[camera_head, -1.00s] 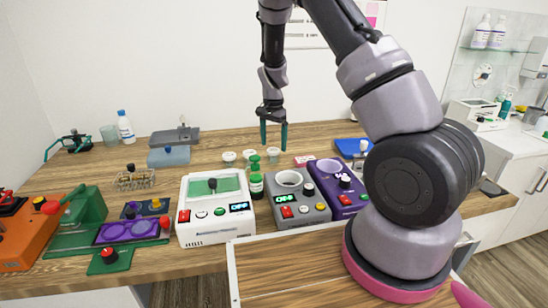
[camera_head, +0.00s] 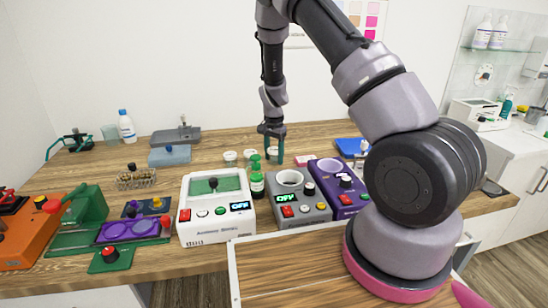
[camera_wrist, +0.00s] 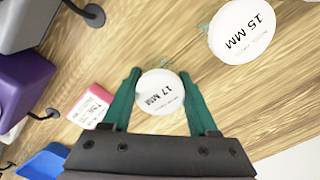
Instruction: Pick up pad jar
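A small round white pad jar (camera_head: 273,156) marked "17 MM" stands on the wooden bench; its lid (camera_wrist: 160,92) faces up in the wrist view. My gripper (camera_head: 273,150) is lowered over it, with one teal finger on each side of the jar. In the wrist view the fingertips of my gripper (camera_wrist: 160,75) lie close to the lid's edges. The fingers look open around the jar; contact is not clear. Another white jar (camera_head: 230,156) stands further left in the head view.
Green-capped bottles (camera_head: 256,182) stand in front of the jars. A white device (camera_head: 214,222), a grey device (camera_head: 291,208) and a purple device (camera_head: 338,195) stand nearer the front edge. A pink-and-white box (camera_wrist: 91,107) lies beside the gripper. A blue item (camera_head: 350,146) lies right.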

